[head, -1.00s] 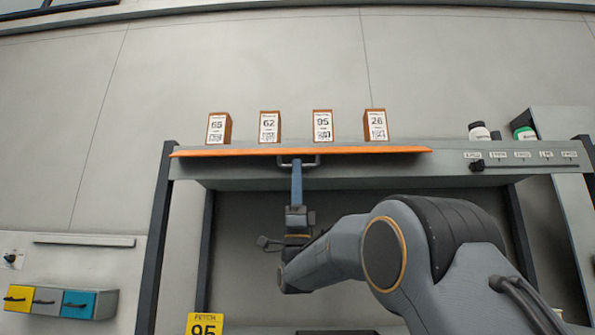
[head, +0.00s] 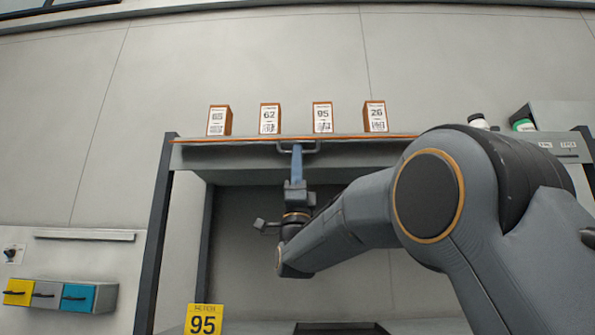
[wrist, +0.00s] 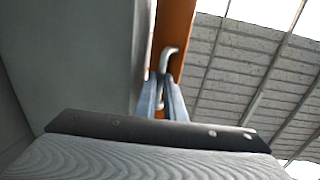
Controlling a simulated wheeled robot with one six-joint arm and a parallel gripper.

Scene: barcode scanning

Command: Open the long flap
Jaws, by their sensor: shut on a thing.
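The long flap (head: 225,140) runs along the front of the shelf and shows as a thin orange strip in the head view. Its metal handle (head: 312,148) sticks out below the strip. My gripper (head: 297,150) reaches up from below and is shut on the handle. In the wrist view my blue fingers (wrist: 163,100) close around the lower part of the bent handle (wrist: 168,55). The flap's orange face (wrist: 174,30) rises behind it.
Several numbered boxes stand on the shelf top, among them box 95 (head: 322,118). White (head: 478,121) and green-capped (head: 523,125) bottles are at the right. Dark posts (head: 158,230) support the shelf. Small drawers (head: 62,296) hang at left.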

